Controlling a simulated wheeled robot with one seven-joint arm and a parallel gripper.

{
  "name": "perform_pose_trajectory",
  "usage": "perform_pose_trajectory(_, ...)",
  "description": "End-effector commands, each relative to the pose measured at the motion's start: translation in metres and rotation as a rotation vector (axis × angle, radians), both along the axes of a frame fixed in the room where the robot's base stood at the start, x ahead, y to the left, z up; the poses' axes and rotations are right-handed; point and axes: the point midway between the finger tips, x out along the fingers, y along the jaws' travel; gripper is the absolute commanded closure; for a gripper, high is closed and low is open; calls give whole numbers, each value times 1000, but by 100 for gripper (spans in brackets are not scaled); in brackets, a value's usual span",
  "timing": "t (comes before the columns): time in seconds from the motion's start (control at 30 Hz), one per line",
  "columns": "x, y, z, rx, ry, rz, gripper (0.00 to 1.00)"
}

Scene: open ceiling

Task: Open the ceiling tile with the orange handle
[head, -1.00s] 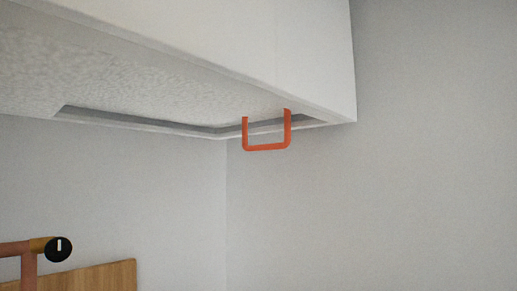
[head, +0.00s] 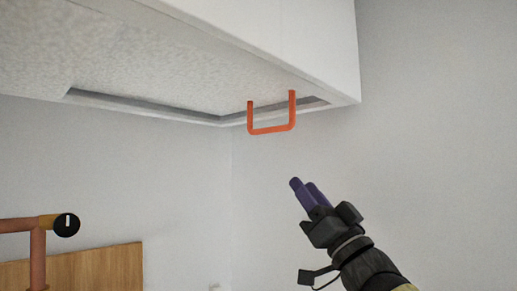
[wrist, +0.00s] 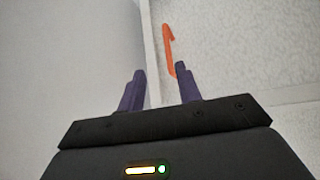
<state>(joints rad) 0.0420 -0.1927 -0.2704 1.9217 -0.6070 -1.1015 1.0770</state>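The orange handle (head: 271,129) is a U-shaped bar hanging from the textured ceiling tile (head: 180,75), near the tile's right edge in the head view. My gripper (head: 303,184) is below and a little right of the handle, pointing up toward the left, and does not touch it. In the wrist view the purple fingers (wrist: 158,84) stand apart with nothing between them. The handle (wrist: 168,50) shows there beyond the fingertips, nearer the right finger. The tile (wrist: 215,45) lies behind it at the right.
A white ceiling edge panel (head: 300,45) drops beside the tile. Grey walls stand behind, with free air below the tile. At lower left are a copper-coloured pipe with a black knob (head: 67,225) and a wooden board (head: 95,270).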

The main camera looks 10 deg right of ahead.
Motion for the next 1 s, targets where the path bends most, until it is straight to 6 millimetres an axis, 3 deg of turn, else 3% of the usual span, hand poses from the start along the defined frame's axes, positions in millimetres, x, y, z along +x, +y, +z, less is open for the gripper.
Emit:
perform_pose_trajectory(0.1,-9,2,9,-5,-35,30,66)
perform_pose_trajectory(0.47,-6,3,12,-5,-33,29,66)
perform_pose_trajectory(1.0,47,28,71,-3,-31,30,66)
